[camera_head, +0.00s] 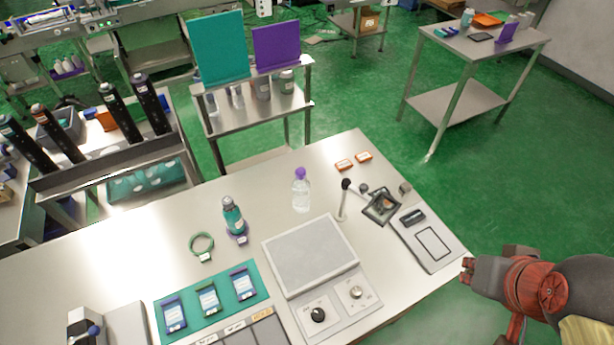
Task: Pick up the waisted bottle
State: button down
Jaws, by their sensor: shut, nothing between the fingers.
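A clear bottle with a purple cap (302,194) stands upright on the steel table, behind the grey-topped device. It appears to be the waisted bottle, though its outline is small here. A second, dark bottle with a teal label (233,217) stands to its left, with a purple ring at its base. My gripper (468,268) is at the lower right, beside the table's right edge. It is shut and empty, well apart from both bottles.
The grey-topped device with knobs (310,256) is in front of the clear bottle. A black-knobbed lever (344,200), a square fixture (382,206) and a flat scale (428,240) stand to its right. A green ring (202,246) and a teal mat (187,295) lie left. Orange-edged boxes (344,165) lie behind.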

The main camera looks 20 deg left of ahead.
aim_at(301, 187)
jog(key=u, duration=2.15)
jog(key=l+z, duration=0.2)
jog(key=z, duration=0.15)
jog(key=l+z, duration=0.15)
jog(key=z, duration=0.2)
jog(key=l+z, duration=0.2)
jog(key=z, duration=0.15)
